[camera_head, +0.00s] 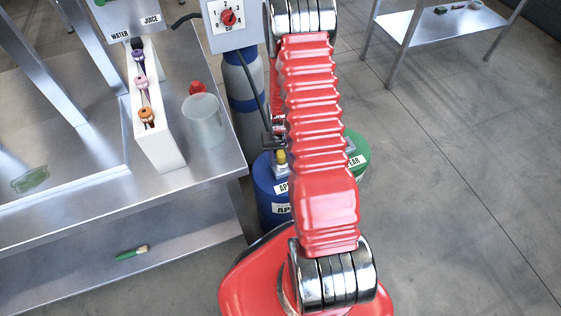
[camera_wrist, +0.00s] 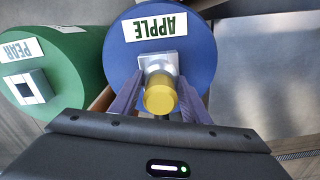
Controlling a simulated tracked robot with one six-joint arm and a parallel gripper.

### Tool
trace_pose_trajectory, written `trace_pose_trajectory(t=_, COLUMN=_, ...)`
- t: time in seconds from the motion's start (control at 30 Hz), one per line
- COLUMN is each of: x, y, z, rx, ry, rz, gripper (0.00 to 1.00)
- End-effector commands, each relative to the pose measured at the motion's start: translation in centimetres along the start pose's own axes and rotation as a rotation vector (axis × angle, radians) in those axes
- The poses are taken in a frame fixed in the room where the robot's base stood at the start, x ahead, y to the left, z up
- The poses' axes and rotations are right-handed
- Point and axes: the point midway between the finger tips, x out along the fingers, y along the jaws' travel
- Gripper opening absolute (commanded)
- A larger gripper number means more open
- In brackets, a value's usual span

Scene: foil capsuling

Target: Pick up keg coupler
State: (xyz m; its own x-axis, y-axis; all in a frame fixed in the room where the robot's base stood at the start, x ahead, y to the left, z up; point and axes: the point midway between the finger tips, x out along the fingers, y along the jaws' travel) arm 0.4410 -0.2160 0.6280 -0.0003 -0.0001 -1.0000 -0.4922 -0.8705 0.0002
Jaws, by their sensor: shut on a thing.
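The keg coupler (camera_wrist: 160,92), a grey metal piece with a yellow cap, sits on top of the blue APPLE keg (camera_wrist: 200,58) in the wrist view. My gripper (camera_wrist: 160,80) is shut on the coupler, with one purple finger on each side of it. In the head view the coupler (camera_head: 281,160) shows as a small yellow tip above the blue keg (camera_head: 268,187). I cannot tell whether the coupler is clear of the keg's top.
The green PEAR keg (camera_wrist: 80,60) stands close beside the blue one, with a square fitting on top. A steel table (camera_head: 215,165) is at left, holding a white tap rack (camera_head: 165,130) and a clear cup (camera_head: 203,120). A gas cylinder (camera_head: 240,85) stands behind.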

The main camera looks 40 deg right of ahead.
Motion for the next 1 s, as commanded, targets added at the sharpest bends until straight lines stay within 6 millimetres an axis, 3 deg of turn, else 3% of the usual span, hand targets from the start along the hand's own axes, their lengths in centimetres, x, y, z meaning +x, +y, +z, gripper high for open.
trace_pose_trajectory(t=0.13, x=0.0, y=0.0, z=0.0, rx=0.000, ry=0.000, rz=0.000, gripper=0.08)
trace_pose_trajectory(t=0.57, x=-0.8, y=0.0, z=-0.1, rx=0.000, ry=0.002, rz=0.000, gripper=0.08)
trace_pose_trajectory(t=1.0, x=-6.6, y=0.0, z=-0.1, rx=0.000, ry=0.004, rz=0.000, gripper=0.08)
